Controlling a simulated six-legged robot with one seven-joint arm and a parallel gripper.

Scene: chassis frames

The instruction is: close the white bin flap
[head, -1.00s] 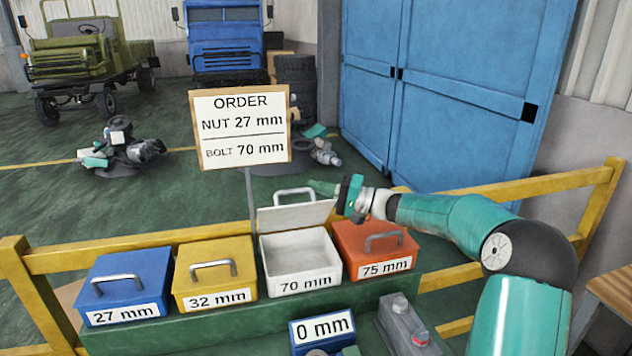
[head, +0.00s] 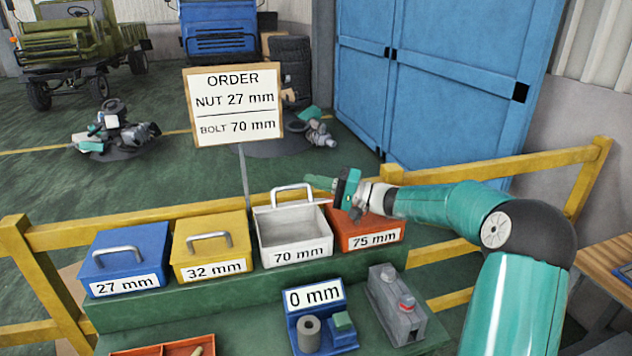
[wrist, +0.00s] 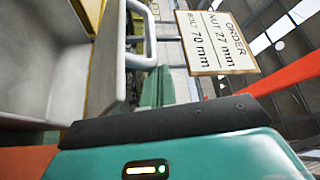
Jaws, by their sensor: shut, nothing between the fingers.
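The white bin (head: 297,252), labelled 70 mm, stands open in the row of bins, its inside showing. Its flap (head: 272,208) is raised at the back edge, with a loop handle (head: 293,187) on top. In the wrist view the handle (wrist: 147,60) stands beside the pale bin interior (wrist: 45,45). My gripper (head: 320,184) is shut and empty, just right of and close to the flap's handle, above the orange bin's back corner. A green finger (wrist: 158,90) shows near the handle in the wrist view; whether they touch I cannot tell.
The orange 75 mm bin (head: 372,243) is at right under my wrist. The yellow (head: 212,250) and blue (head: 125,264) bins at left are closed. An order sign (head: 236,105) on a post stands behind, near a yellow rail (head: 540,163). A grey block (head: 395,308) sits in front.

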